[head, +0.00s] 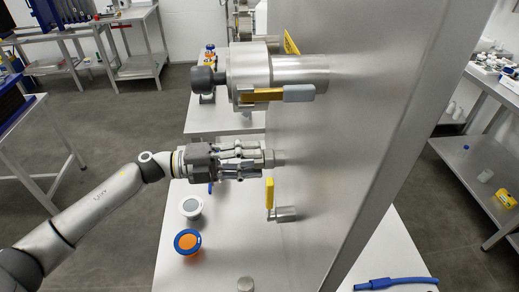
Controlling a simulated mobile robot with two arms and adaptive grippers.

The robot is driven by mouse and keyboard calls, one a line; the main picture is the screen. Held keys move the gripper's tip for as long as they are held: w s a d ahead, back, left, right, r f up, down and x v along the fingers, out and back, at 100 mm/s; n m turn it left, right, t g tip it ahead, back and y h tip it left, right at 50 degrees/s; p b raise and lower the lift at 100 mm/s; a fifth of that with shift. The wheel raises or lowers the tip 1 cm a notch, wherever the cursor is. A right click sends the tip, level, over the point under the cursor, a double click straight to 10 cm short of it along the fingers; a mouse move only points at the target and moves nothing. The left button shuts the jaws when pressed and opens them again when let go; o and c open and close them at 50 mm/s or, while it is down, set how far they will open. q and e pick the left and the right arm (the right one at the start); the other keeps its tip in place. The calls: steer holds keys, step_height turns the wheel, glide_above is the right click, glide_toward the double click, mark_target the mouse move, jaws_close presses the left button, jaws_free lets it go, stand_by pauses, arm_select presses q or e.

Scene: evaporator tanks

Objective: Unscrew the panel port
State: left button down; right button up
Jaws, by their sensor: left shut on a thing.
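A large stainless steel panel (375,110) stands upright in the middle of the head view. A small metal panel port (280,158) sticks out of its left face. My left gripper (262,159) reaches in from the left and is shut on the port. Its fingers lie along the port and hide most of it, so any thread or cap detail is hidden. My right gripper is not in view.
Above the gripper, a large metal fitting (250,70) with a yellow and grey lever (265,95) juts out. Below is a small valve with an upright yellow handle (270,193). A white table (172,255) holds an orange-and-blue round item (187,242) and a grey-topped one (191,208).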

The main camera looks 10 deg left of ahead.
arm_select(q)
steer(key=shift+r, duration=0.25)
steer(key=n+p, duration=0.5)
steer(key=p, duration=0.1)
stand_by(0.3)
steer(key=shift+r, duration=0.1)
steer(key=n+p, duration=0.5)
stand_by(0.4)
